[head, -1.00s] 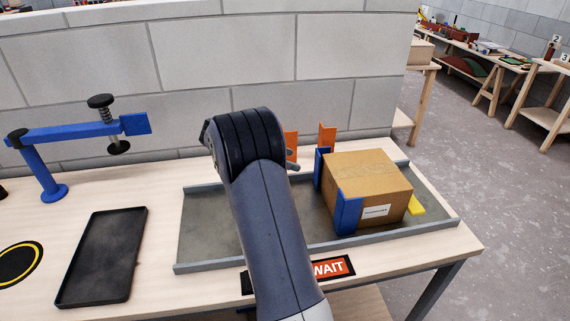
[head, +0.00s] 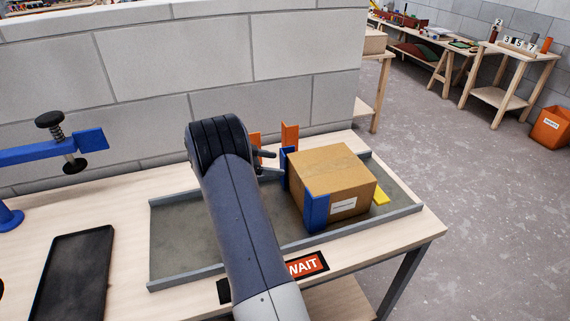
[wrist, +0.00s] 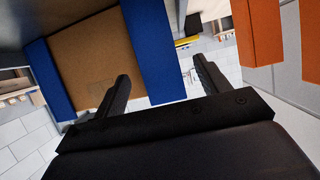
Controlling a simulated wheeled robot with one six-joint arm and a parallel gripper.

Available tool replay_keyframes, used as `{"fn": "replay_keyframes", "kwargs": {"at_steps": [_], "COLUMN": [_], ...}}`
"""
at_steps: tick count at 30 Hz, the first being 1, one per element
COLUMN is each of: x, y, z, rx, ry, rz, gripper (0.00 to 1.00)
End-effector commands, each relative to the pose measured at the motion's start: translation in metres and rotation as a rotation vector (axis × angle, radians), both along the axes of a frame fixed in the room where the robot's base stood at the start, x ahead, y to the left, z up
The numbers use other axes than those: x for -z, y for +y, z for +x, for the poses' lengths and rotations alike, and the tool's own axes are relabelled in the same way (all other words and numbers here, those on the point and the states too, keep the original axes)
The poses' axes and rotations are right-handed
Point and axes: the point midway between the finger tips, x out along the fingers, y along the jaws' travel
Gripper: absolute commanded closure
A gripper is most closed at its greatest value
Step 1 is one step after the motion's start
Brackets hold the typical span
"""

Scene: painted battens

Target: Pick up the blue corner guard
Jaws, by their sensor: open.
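A cardboard box (head: 345,185) stands on the grey tray (head: 180,277) with two upright blue corner guards on it. One blue corner guard (head: 316,211) is at its near left corner, the other (head: 288,172) at its far left corner. My gripper (head: 268,163) is open and empty, just left of the far guard. In the wrist view the box (wrist: 88,58) lies between one blue guard (wrist: 48,80) at left and one (wrist: 150,40) ahead. My gripper's fingers (wrist: 160,68) appear either side of the latter; I cannot tell whether they touch it.
Two orange upright pieces (head: 290,137) stand behind my gripper, near the block wall (head: 180,60). A yellow piece (head: 381,197) lies right of the box. A blue clamp stand (head: 40,152) and a black tray (head: 72,275) are at left.

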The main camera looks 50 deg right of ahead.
Motion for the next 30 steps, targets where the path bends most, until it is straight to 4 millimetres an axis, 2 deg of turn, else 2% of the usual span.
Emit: {"fn": "replay_keyframes", "kwargs": {"at_steps": [4, 11, 30], "x": [0.0038, 0.0057, 0.0052], "y": [-0.0108, -0.012, -0.0117], "z": [-0.0071, -0.0076, -0.0074], "rx": [0.001, -0.001, -0.001], "ry": [0.0, -0.001, -0.002], "rz": [0.001, 0.001, 0.0], "gripper": [0.29, 0.29, 0.81]}}
